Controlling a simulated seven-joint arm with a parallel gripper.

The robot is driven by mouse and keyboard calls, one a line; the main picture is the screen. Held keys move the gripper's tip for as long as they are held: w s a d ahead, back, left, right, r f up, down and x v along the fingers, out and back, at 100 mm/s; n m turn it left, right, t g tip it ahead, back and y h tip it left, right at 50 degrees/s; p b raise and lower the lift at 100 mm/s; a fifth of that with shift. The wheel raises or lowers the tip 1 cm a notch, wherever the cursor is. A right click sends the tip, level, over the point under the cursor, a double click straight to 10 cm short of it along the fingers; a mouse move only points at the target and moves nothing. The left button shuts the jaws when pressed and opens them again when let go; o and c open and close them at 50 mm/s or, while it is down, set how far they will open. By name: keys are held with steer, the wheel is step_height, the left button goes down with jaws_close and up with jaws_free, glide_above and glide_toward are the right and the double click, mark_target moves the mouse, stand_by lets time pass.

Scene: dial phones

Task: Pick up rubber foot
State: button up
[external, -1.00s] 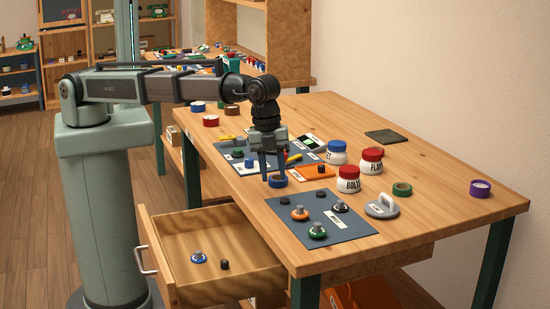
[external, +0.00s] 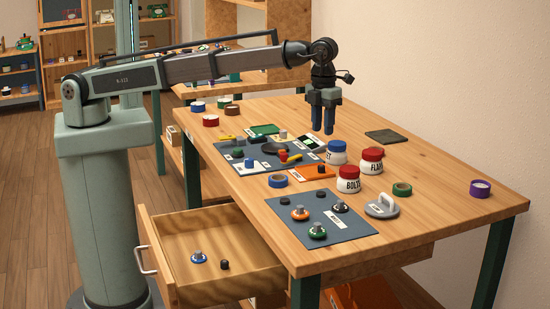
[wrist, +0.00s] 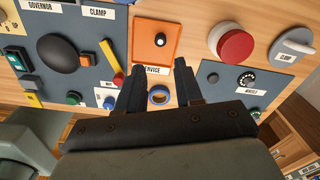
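No part is labelled as a rubber foot in the frames; several small black round pieces could be it. One (external: 322,168) sits on the orange tray (external: 306,174), also in the wrist view (wrist: 160,40). Another black disc (external: 320,194) lies on the near blue-grey mat (external: 338,228), and a second disc (external: 285,201) lies at its left edge. A black cylinder (external: 224,265) stands in the open drawer. My gripper (external: 328,131) is raised above the table near the blue-lidded jar. In the wrist view its fingers (wrist: 157,75) are apart with nothing between them.
Tape rolls, including a blue one (external: 278,181), lie about. The drawer (external: 215,250) is open at the front left. The table's right side is mostly clear.

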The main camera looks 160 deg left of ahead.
mark_target(321, 166)
step_height(321, 166, down, 11)
steer(key=shift+w+d+f, duration=0.1)
steer(key=shift+f, duration=0.05)
stand_by(0.6)
steer(key=shift+c, duration=0.5)
jaws_close()
